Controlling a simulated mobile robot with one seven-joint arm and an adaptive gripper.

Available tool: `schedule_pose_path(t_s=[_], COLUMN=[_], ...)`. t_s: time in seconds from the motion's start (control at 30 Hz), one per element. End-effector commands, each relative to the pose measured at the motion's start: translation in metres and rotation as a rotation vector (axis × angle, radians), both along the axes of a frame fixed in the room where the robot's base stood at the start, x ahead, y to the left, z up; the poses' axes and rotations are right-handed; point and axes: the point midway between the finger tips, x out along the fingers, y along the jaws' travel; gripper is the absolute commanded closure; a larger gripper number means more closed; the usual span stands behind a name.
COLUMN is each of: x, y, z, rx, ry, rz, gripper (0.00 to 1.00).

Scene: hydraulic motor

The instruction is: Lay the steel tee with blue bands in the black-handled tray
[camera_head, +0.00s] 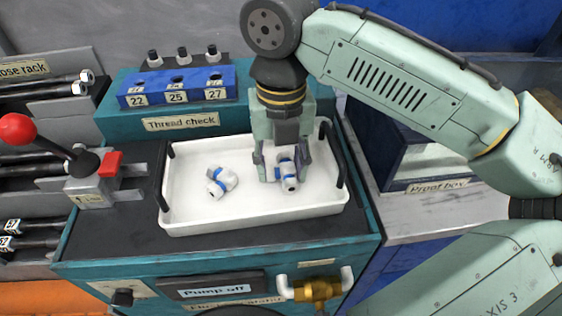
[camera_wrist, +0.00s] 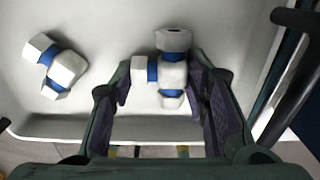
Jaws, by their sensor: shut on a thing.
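The steel tee with blue bands (camera_head: 290,184) is between the fingers of my gripper (camera_head: 282,170), in the right part of the white tray with black handles (camera_head: 255,216). The wrist view shows the tee (camera_wrist: 172,75) with one branch pointing left and blue bands near its ends. My gripper (camera_wrist: 166,98) is shut on it, with a finger on either side. The tee is at or very near the tray floor; I cannot tell whether it touches. My fingers hide part of it.
A second blue-banded steel fitting, which looks like an elbow (camera_head: 222,181), lies in the tray's left part. It also shows in the wrist view (camera_wrist: 54,66). The tray's right black handle (camera_head: 334,156) is close to my gripper. A blue thread-check block (camera_head: 178,86) stands behind, a red-knobbed lever (camera_head: 18,129) left.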

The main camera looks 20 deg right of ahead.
Motion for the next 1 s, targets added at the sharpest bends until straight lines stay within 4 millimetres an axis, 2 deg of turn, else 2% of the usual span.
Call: schedule_pose_path(t_s=[0.17, 0.2, 0.47, 0.83, 1.0], x=[0.0, 0.0, 0.0, 0.0, 0.001], y=[0.0, 0.0, 0.0, 0.0, 0.001], z=[-0.004, -0.003, -0.003, 0.0, 0.024], rx=[0.001, -0.001, 0.0, -0.002, 0.002], ry=[0.0, 0.0, 0.0, 0.0, -0.004], rz=[0.001, 0.0, 0.0, -0.001, 0.001], gripper=[0.93, 0.55, 0.38, 0.38, 0.38])
